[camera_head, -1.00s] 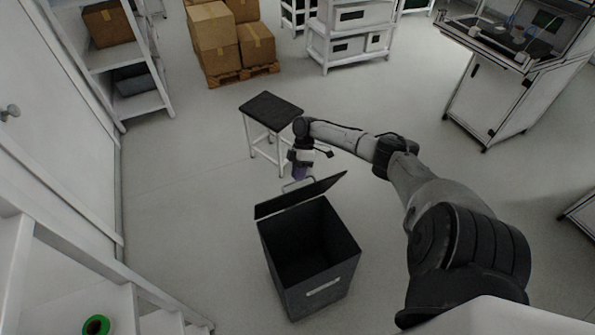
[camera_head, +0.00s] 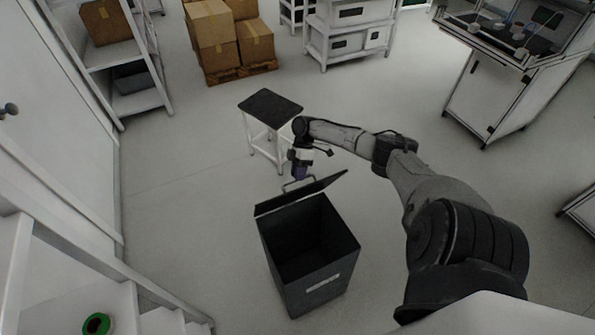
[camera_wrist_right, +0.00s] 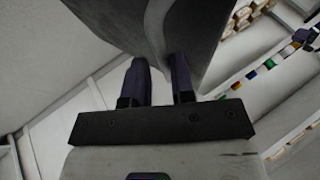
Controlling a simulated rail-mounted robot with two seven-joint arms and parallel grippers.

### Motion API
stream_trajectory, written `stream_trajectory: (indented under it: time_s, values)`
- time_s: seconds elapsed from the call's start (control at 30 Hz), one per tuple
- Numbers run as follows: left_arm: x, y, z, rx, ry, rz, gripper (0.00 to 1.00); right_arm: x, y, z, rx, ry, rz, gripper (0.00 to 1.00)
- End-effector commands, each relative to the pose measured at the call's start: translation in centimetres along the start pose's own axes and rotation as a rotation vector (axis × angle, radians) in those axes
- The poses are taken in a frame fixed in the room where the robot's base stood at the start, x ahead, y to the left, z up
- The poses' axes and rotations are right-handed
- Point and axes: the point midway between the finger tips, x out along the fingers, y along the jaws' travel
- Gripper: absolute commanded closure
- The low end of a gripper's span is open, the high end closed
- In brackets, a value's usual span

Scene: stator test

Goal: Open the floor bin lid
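The dark grey floor bin (camera_head: 316,287) stands on the floor at the lower middle of the head view, its black inside showing. Its lid (camera_head: 310,192) stands raised at the back, tilted up, with a thin metal handle (camera_head: 296,184) on its far side. My right gripper (camera_head: 299,179) is just behind the lid, by the handle. In the right wrist view, its two purple-dark fingers (camera_wrist_right: 160,77) are apart, close to a dark grey panel (camera_wrist_right: 195,28), seemingly the lid. I cannot tell whether the fingers touch the handle. My left gripper is not in view.
A black-topped stool (camera_head: 270,107) stands behind the bin. Stacked cardboard boxes (camera_head: 238,52) sit on a pallet at the back. White shelves (camera_head: 142,102) are at the left and a white cabinet (camera_head: 482,100) at the right. The floor left of the bin is clear.

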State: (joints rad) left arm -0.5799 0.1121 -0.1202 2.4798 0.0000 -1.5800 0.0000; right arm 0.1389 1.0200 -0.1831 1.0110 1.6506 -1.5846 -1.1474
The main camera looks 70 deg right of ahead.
Motion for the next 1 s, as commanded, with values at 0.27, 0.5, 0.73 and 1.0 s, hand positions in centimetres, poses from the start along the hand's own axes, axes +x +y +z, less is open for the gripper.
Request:
stream_trajectory:
  time_s: [0.27, 0.5, 0.73, 1.0]
  values:
    - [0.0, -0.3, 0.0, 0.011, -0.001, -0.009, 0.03, -0.2, 0.1, -0.1, -0.002, 0.003, 0.005, 0.62]
    - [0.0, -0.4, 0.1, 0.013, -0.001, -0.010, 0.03, -0.2, 0.1, -0.2, -0.002, 0.004, 0.004, 0.62]
    - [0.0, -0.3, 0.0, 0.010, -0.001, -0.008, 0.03, -0.4, 0.0, -0.2, -0.003, 0.005, 0.004, 0.62]
    - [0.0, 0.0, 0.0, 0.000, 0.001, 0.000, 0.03, -3.1, 0.1, -0.3, -0.003, 0.007, 0.008, 0.62]
